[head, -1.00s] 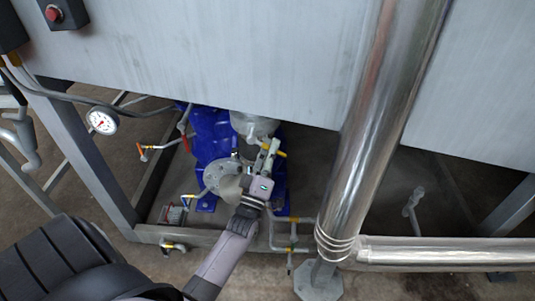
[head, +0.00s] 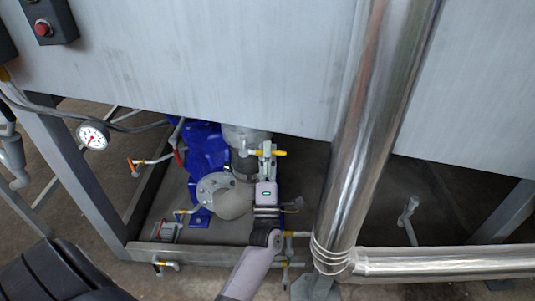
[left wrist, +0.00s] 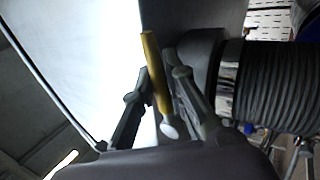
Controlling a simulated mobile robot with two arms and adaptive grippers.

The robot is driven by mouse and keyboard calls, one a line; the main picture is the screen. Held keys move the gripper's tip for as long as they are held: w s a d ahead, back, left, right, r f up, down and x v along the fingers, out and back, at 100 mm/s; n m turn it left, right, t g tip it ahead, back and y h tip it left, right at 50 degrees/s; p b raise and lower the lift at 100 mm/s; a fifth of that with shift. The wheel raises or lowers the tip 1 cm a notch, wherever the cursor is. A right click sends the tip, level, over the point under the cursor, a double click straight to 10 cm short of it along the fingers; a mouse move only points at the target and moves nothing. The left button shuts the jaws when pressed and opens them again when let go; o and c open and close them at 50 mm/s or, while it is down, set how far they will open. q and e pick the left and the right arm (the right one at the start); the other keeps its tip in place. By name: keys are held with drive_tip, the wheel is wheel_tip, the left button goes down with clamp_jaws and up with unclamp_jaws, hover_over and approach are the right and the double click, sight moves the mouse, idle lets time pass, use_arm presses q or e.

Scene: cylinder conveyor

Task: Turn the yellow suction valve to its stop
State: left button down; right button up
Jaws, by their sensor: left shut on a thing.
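The yellow valve handle (head: 279,153) shows in the head view beside the blue pump, below the grey panel. It lies about level in the picture, its yellow end pointing right. My left gripper (head: 266,155) comes up from below and is shut on this handle. In the left wrist view the yellow handle (left wrist: 152,57) stands slightly tilted between the two dark fingers of the left gripper (left wrist: 161,92). The valve body behind the fingers is mostly hidden. My right gripper is in neither view.
The blue pump (head: 204,150) and its round grey flange (head: 215,186) are left of the gripper. A thick steel pipe (head: 372,125) stands close on the right. A grey panel (head: 200,65) overhangs above. A pressure gauge (head: 93,135) and other small yellow-handled valves (head: 165,264) are left.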

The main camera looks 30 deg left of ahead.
use_arm(q)
drive_tip(key=shift+r, duration=0.1)
drive_tip(key=c, duration=1.6)
unclamp_jaws()
drive_tip(key=v, duration=1.2)
